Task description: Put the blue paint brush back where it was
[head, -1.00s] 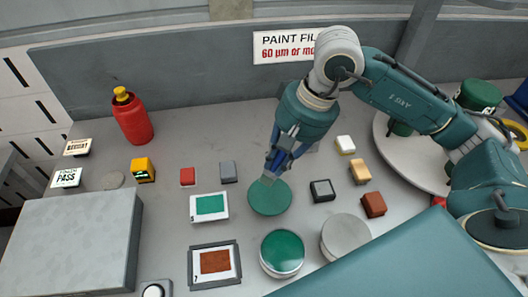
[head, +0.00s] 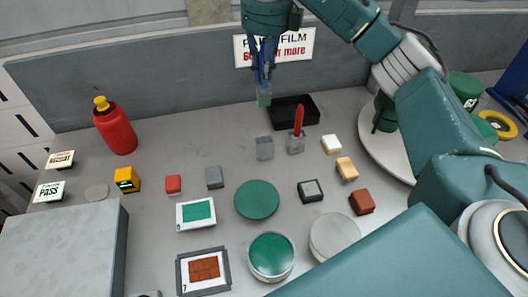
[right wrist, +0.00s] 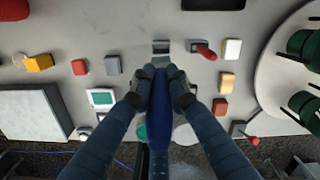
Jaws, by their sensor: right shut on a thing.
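My right gripper (head: 263,74) is shut on the blue paint brush, high up near the back wall. The brush's blue handle (right wrist: 160,112) fills the space between the fingers in the right wrist view. My left gripper is not in view.
A black tray (head: 312,106) lies behind the holders. A green disc (head: 257,200), paint cans (head: 271,256) and several small blocks (head: 347,169) stand in front. A white turntable (head: 376,160) is at right, a red bottle (head: 117,130) at left.

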